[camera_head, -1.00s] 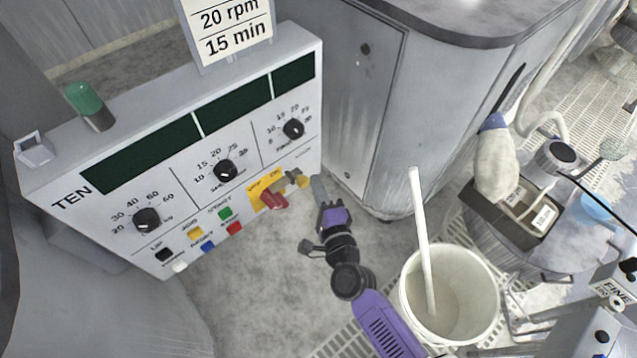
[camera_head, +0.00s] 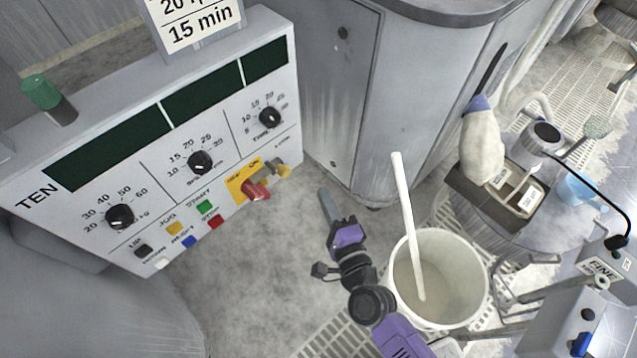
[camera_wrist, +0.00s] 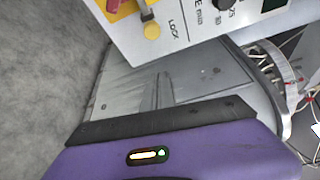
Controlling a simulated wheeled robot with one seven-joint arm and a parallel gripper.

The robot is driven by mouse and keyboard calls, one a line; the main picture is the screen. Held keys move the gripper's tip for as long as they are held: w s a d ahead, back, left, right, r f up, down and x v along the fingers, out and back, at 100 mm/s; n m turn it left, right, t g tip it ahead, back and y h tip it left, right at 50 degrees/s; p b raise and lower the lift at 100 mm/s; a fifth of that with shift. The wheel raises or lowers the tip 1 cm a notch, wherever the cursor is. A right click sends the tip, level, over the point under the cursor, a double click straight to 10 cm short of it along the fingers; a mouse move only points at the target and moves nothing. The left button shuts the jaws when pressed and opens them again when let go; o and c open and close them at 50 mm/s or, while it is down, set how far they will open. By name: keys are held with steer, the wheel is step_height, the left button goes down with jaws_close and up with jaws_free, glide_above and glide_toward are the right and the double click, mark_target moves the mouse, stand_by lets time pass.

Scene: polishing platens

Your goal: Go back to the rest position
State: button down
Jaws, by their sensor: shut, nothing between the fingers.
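My gripper (camera_head: 325,197) is in the middle of the head view on my purple and black arm, with its grey fingers shut and pointing up. It is empty. It hangs in open air to the right of the control panel (camera_head: 75,185), apart from the panel's red switch handle (camera_head: 257,191) and the yellow knob (camera_head: 284,171). In the wrist view, the grey fingers (camera_wrist: 163,90) lie together beyond the purple gripper body. The panel's corner with the yellow knob (camera_wrist: 152,30) and the word LOCK is above them.
A white bucket (camera_head: 473,290) with a pale stick (camera_head: 404,200) stands right beside my arm. A grey cabinet (camera_head: 400,95) is behind. A round stand at right holds a tray (camera_head: 465,188) and bottle (camera_head: 482,145). Open floor (camera_head: 250,285) lies left of my arm.

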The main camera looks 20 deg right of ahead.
steer(key=shift+s, duration=0.2)
steer(key=s+d+r+n+g+p, duration=0.1)
steer(key=s+d+r+n+p, duration=0.1)
steer(key=s+r+n, duration=0.4)
steer(key=s+d+r+n+p, duration=0.2)
steer(key=s+r+n+p, duration=0.3)
steer(key=s+r, duration=0.6)
steer(key=s+d+r+n+g+p, duration=0.1)
steer(key=s+r+n+p, duration=0.3)
steer(key=s+r+n, duration=0.4)
steer(key=s, duration=0.5)
steer(key=shift+d+r+n+g, duration=0.15)
steer(key=shift+d+n+g, duration=0.15)
steer(key=shift+d, duration=0.1)
